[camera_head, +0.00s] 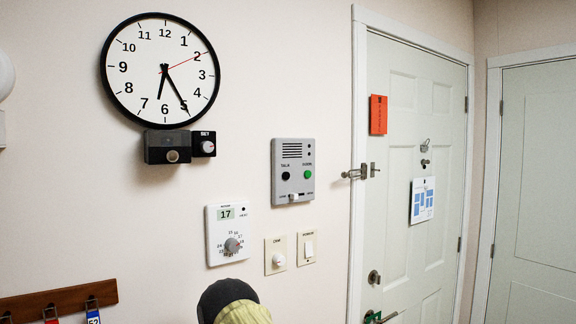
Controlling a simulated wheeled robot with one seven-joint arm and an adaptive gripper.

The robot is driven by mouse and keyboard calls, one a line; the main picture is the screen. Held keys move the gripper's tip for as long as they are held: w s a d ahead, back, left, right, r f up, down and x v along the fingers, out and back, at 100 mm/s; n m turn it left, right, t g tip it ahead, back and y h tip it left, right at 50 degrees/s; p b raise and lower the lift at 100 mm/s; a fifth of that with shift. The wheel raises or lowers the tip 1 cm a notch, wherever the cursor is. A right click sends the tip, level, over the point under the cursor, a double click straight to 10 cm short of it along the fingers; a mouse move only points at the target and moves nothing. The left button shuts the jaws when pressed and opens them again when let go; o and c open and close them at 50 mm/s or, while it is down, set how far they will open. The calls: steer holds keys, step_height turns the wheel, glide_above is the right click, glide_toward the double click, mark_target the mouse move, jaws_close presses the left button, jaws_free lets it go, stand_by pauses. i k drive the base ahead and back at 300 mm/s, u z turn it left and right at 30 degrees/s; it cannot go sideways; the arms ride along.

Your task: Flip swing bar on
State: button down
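The metal swing bar (354,173) is mounted on the white door frame at mid height. It points left over the frame towards the wall, away from the door. Its small metal catch (374,170) sits on the edge of the pale panelled door (402,150), just right of the bar. The door looks shut. My gripper's fingers do not show. A rounded black and yellow-green shape at the bottom middle may be part of my arm, well below and left of the bar.
An intercom panel (293,172), thermostat (228,233) and two switch plates (275,255) (307,248) are on the wall left of the frame. A clock (160,70) hangs above. A door handle (378,317) is low on the door. A second door (537,190) is at right.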

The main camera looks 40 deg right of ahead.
mark_target(344, 175)
steer(key=u, duration=0.05)
steer(key=k, duration=0.85)
steer(key=z, duration=0.75)
steer(key=i, duration=0.5)
